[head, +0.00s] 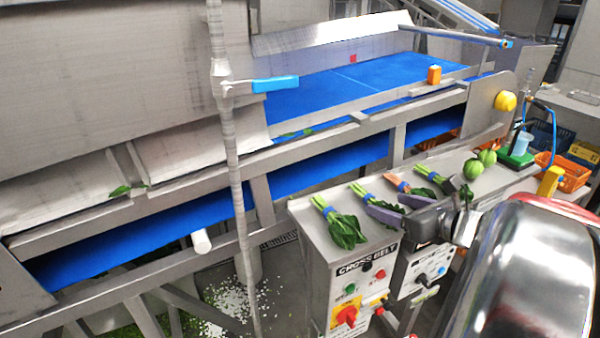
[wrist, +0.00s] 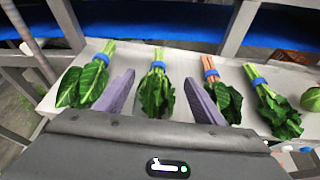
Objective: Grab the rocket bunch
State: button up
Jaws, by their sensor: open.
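Several leafy bunches with blue bands lie in a row on a grey metal top. The one with lobed green leaves and pale green stems, which looks like the rocket bunch (wrist: 156,92), lies second from left in the wrist view. My gripper (wrist: 159,78) is open, its two purple-grey fingers on either side of this bunch's leaves, with space on both sides. Whether the fingers are down at its height I cannot tell. In the head view my gripper (head: 386,202) partly hides the bunch, whose stems (head: 358,189) show beyond the fingers.
A broad-leaved bunch (wrist: 85,82) lies to the left. A pink-stemmed bunch (wrist: 222,95) lies close to the right finger, with a dark-leaved bunch (wrist: 273,105) beyond. Round green vegetables (head: 473,168) sit farther right. A blue conveyor (head: 340,90) runs behind; button panels (head: 358,290) are below.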

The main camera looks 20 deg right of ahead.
aim_at(378, 201)
jog(key=shift+w, duration=0.1)
jog(key=shift+a+f+x, duration=0.1)
jog(key=shift+f+x, duration=0.05)
jog(key=shift+x, duration=1.1)
jog(key=shift+a+f+x, duration=0.1)
jog(key=shift+a+x, duration=0.05)
jog(key=shift+x, duration=1.1)
jog(key=shift+c, duration=0.5)
jog(key=c, duration=0.9)
